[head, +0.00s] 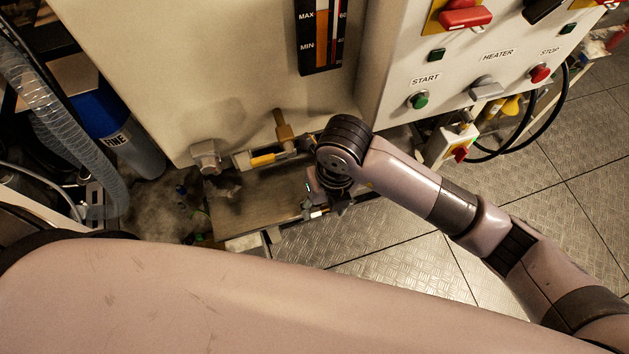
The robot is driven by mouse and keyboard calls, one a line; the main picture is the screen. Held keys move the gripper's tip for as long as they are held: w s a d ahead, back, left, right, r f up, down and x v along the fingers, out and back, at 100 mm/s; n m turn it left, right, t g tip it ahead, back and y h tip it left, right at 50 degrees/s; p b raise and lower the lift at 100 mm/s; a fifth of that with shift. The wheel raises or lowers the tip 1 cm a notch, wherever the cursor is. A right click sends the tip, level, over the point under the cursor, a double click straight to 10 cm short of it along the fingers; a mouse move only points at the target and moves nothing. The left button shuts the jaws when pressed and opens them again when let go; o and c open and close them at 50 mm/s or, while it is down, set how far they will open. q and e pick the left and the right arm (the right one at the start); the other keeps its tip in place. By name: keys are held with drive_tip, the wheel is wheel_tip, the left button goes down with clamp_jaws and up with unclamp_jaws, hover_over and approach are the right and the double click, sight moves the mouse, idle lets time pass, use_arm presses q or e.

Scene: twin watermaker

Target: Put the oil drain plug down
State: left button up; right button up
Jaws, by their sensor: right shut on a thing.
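My right gripper (322,203) is at the right end of a metal tray or ledge (250,208), low in front of the beige tank. My wrist hides most of it from above. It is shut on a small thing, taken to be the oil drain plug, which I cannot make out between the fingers. A grey square fitting (206,157) sticks out low on the tank, left of the gripper. Beside it is a brass valve (284,131) with a yellow handle (262,160). My left gripper is not in view.
The beige tank (205,65) with its level gauge (321,32) stands behind. A control panel (455,55) with a green start button (418,101) is at the right. Hoses and a blue filter housing (118,135) crowd the left. Tread-plate floor (400,265) lies open at right.

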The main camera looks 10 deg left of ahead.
drive_tip(key=shift+w+a, duration=0.4)
drive_tip(key=shift+w, duration=0.25)
drive_tip(key=w+a, duration=0.2)
drive_tip(key=w, duration=0.1)
drive_tip(key=shift+w, duration=0.1)
drive_tip(key=shift+f+p, duration=0.3)
drive_tip(key=shift+f, duration=0.45)
drive_tip(key=shift+d, duration=0.1)
drive_tip(key=shift+f, duration=0.2)
drive_tip(key=o, duration=1.1)
drive_tip(key=shift+o, duration=0.2)
